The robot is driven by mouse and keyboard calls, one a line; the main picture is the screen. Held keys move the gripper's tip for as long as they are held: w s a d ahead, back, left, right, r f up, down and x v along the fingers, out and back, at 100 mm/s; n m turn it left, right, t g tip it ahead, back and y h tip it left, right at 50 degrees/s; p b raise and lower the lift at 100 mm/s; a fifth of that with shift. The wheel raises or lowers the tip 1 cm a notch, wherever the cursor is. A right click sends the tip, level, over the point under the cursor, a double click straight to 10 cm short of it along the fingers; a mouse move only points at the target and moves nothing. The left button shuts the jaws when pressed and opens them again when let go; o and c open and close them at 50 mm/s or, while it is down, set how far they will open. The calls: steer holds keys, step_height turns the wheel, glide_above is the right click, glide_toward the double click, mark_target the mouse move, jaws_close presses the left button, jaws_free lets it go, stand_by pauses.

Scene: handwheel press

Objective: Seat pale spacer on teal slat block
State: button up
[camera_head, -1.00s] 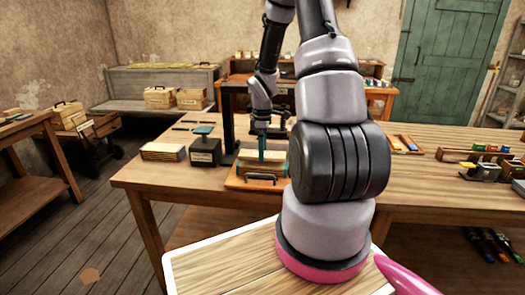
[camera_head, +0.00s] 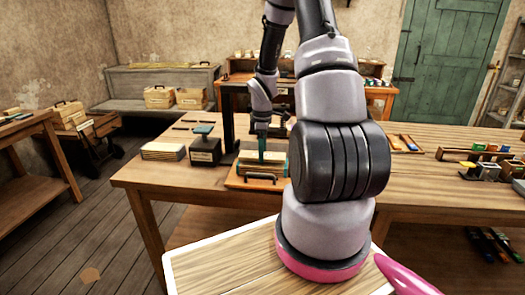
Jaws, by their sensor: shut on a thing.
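The teal slat block (camera_head: 262,171) sits on an orange-brown wooden tray with a dark handle at the table's left part. The pale spacer (camera_head: 249,156) shows as a light flat piece at the top of the block. My gripper (camera_head: 263,157) points down over the middle of the stack, with teal fingers, and is shut on the spacer. The spacer looks level, but at this size I cannot tell whether it touches the block evenly. The gripper hides part of the spacer, and my arm covers the area to the right.
A dark press frame rises behind. Small coloured blocks (camera_head: 487,156) lie at the right. The front table strip is clear.

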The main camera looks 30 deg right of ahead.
steer(key=shift+f, duration=0.65)
steer(key=o, duration=1.5)
steer(key=shift+c, duration=0.2)
step_height(320, 180, up, 11)
steer(key=shift+f, duration=0.15)
steer(key=s+a+r+m+t, duration=0.2)
steer(key=s+a+r+m, duration=0.2)
steer(key=r, duration=0.5)
steer(key=s+a+r+m+t, duration=0.1)
steer(key=s+a+r+m, duration=0.25)
steer(key=r, duration=0.55)
steer(key=s+a+r+m+t+y, duration=0.2)
steer(key=s+a+r+m+t, duration=0.2)
steer(key=s, duration=0.8)
step_height(320, 180, up, 5)
steer(key=a+m, duration=0.2)
steer(key=m, duration=0.2)
steer(key=shift+f, duration=0.2)
